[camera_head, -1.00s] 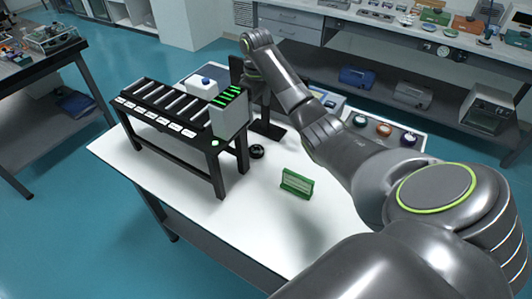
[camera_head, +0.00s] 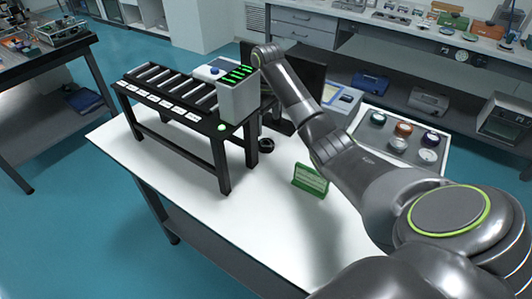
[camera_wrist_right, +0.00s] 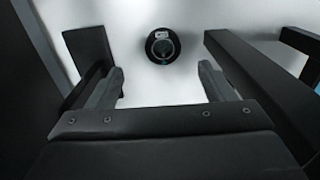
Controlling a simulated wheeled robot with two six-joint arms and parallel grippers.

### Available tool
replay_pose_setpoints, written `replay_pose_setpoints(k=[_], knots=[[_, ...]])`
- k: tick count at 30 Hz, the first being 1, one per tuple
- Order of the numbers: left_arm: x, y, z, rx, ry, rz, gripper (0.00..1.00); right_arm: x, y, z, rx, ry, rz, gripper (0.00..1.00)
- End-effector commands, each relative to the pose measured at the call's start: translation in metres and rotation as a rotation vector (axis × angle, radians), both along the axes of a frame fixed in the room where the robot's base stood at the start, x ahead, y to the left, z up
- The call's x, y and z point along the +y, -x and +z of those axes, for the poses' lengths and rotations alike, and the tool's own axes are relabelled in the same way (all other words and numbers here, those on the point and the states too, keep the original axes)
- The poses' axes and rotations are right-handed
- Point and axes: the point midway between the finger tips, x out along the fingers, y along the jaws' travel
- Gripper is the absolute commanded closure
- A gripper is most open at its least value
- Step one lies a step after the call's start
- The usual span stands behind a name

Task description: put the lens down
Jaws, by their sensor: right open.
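The lens, a small black round mount with a glassy centre and a pale label, lies on the white table (camera_head: 285,235). In the right wrist view the lens (camera_wrist_right: 162,45) is just beyond and between the fingertips of my right gripper (camera_wrist_right: 162,72). Those fingers are apart, with a clear gap on both sides of the lens, and they hold nothing. In the head view the lens (camera_head: 266,145) sits by the right leg of the black rack. My right gripper's fingertips are hidden there behind the rack and box. My left gripper is not in view.
A black roller rack (camera_head: 175,95) with a grey box (camera_head: 238,100) on its right end stands close to the lens. A green holder (camera_head: 310,180) stands in front of it. A tray (camera_head: 362,137) of round optics lies at the right. The table's front is clear.

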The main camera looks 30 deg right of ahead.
Motion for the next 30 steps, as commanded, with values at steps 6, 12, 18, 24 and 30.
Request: replay_pose_setpoints(k=[6,12,18,24,30], knots=[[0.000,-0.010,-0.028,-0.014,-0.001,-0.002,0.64,0.000,0.000,-0.028,0.000,0.000,0.000,0.24],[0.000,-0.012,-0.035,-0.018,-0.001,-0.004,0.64,0.001,0.000,-0.039,0.000,-0.001,0.001,0.24],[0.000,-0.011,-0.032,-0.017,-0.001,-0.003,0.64,0.005,0.001,-0.066,0.005,-0.001,-0.001,0.24],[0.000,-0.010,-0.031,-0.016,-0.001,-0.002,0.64,0.005,0.001,-0.082,0.001,0.000,0.001,0.24],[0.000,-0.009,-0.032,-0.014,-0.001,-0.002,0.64,0.005,0.000,-0.082,0.000,0.000,0.001,0.24]])
